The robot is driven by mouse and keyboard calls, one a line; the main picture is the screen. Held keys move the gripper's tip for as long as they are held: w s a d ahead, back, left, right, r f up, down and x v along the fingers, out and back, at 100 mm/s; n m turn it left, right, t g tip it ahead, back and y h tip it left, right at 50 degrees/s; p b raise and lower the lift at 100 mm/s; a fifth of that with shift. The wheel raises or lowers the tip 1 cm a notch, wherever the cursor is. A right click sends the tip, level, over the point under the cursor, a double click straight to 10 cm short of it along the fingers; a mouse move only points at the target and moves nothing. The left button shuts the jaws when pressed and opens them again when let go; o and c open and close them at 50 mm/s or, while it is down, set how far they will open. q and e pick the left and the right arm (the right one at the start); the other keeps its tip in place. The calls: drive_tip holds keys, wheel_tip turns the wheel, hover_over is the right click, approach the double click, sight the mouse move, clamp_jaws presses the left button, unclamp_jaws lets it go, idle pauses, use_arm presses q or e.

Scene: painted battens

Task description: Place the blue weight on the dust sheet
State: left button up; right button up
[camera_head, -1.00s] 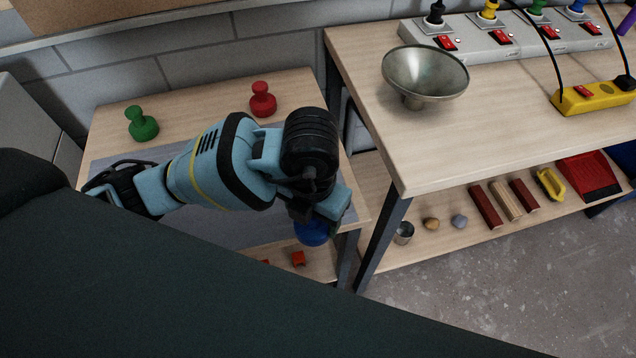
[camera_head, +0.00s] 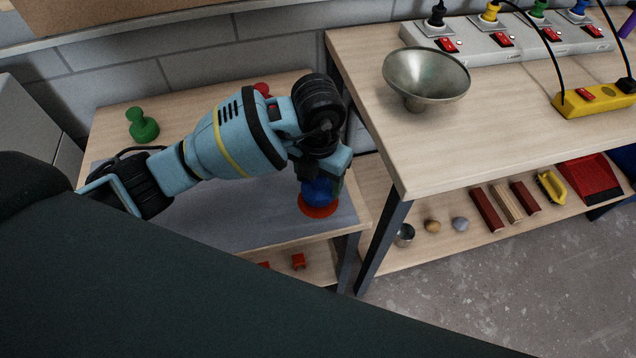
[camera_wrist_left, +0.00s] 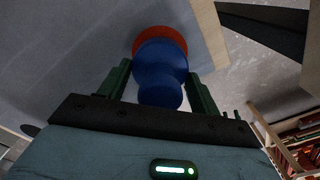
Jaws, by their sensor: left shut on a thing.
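The blue weight (camera_head: 319,192) is a rounded knob-like piece. My left gripper (camera_head: 322,182) is shut on it, with a finger on either side in the left wrist view (camera_wrist_left: 160,84). The weight (camera_wrist_left: 161,62) is over a flat red disc (camera_head: 318,211), which also shows past its far end in the wrist view (camera_wrist_left: 160,35). I cannot tell whether the weight touches the disc. The grey dust sheet (camera_head: 250,218) lies on the left wooden table, partly hidden by my arm. My right gripper is not in view.
A green weight (camera_head: 143,126) stands at the table's back left; a red one (camera_head: 262,89) is mostly hidden behind my arm. The higher bench (camera_head: 500,140) on the right holds a metal bowl (camera_head: 426,78) and power strips. Small red pieces (camera_head: 298,261) lie on a lower shelf.

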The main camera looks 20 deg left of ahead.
use_arm(q)
drive_tip(key=shift+f, duration=1.05)
drive_tip(key=shift+f, duration=0.2)
drive_tip(key=o, duration=1.6)
drive_tip(key=shift+c, duration=0.2)
drive_tip(key=shift+r, duration=0.1)
wheel_tip(320, 180, up, 12)
drive_tip(key=shift+r+p, duration=0.1)
drive_tip(key=shift+p, duration=0.5)
